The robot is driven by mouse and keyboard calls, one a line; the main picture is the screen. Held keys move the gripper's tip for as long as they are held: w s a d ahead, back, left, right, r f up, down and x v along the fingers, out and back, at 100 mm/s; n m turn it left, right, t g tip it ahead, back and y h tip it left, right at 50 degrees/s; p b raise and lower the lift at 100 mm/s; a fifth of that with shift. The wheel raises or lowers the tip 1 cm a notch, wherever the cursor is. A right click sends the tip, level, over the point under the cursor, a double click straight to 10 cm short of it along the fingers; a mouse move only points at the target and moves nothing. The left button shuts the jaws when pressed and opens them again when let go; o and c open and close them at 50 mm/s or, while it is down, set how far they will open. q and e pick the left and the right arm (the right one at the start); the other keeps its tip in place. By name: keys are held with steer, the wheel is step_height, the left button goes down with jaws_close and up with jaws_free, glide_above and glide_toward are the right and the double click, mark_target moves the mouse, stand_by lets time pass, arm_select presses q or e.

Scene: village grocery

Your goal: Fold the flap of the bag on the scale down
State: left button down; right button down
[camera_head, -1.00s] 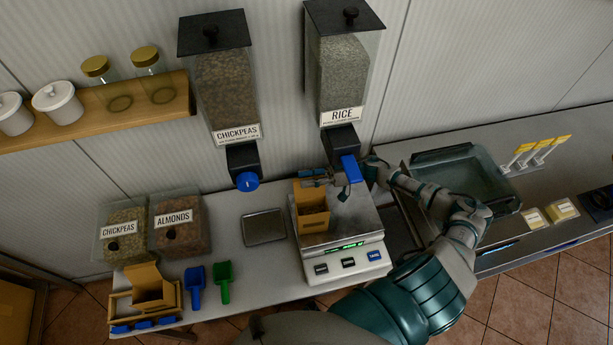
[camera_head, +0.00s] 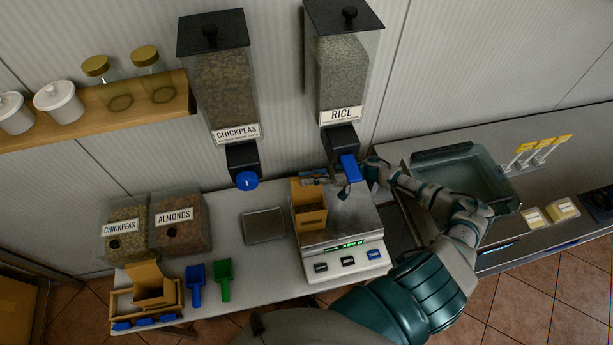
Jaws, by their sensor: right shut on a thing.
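The open brown paper bag (camera_head: 311,222) stands upright on the scale (camera_head: 343,262), at the left part of its metal plate. Its back flap (camera_head: 297,190) stands up at the left rear. My right gripper (camera_head: 318,178) reaches in from the right, under the rice dispenser's spout, and is shut at the bag's upper back edge. The fingers are small here, but they look closed on the flap. The scale's green display is lit. My left gripper is not in view.
The rice dispenser (camera_head: 345,75) and its blue lever (camera_head: 350,168) hang close above my right gripper. A flat metal plate (camera_head: 264,226) lies left of the scale. Blue and green scoops (camera_head: 223,280) and a crate with another bag (camera_head: 150,287) are at front left. A glass tray (camera_head: 462,175) stands right.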

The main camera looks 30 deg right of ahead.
steer(key=shift+s+d+r+n+p, duration=0.2)
steer(key=shift+s+n+p, duration=0.15)
steer(key=shift+n, duration=0.35)
steer(key=shift+s+a+r+n+p, duration=0.1)
steer(key=shift+s+a+n+p, duration=0.2)
steer(key=shift+n, duration=0.4)
steer(key=shift+s+a+r+n, duration=0.1)
steer(key=shift+s+a+n, duration=0.15)
steer(key=shift+s+n, duration=0.35)
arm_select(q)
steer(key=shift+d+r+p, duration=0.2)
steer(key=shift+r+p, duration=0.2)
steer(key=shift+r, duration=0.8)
arm_select(e)
steer(key=shift+s+a+n, duration=0.25)
steer(key=shift+s+n, duration=0.1)
steer(key=shift+n, duration=0.65)
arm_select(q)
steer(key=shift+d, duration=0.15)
arm_select(e)
steer(key=shift+d, duration=0.15)
